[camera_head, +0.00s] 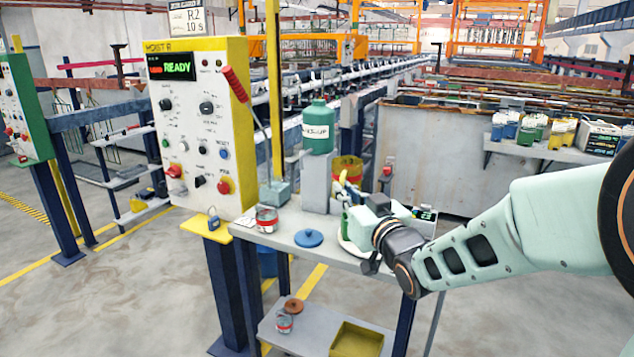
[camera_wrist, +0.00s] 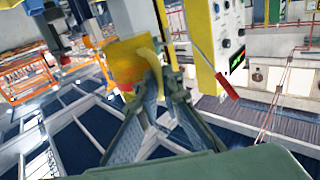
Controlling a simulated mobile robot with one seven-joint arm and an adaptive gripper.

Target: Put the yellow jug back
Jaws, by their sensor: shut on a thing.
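The yellow jug (camera_head: 349,166) is in the head view just behind my gripper (camera_head: 345,191), above the far side of the grey work table. Its lower part is partly hidden by my gripper. In the wrist view the yellow jug (camera_wrist: 128,62) is tilted with the picture, and its curved handle is between the fingertips of my gripper (camera_wrist: 160,88). My gripper is shut on the handle. I cannot tell whether the jug's base touches anything.
The grey table (camera_head: 345,258) holds a green bottle (camera_head: 318,130) on a stand, a can (camera_head: 267,220) and a blue lid (camera_head: 308,238). A control panel (camera_head: 196,130) stands left. A right shelf (camera_head: 555,153) holds blue, green and yellow containers.

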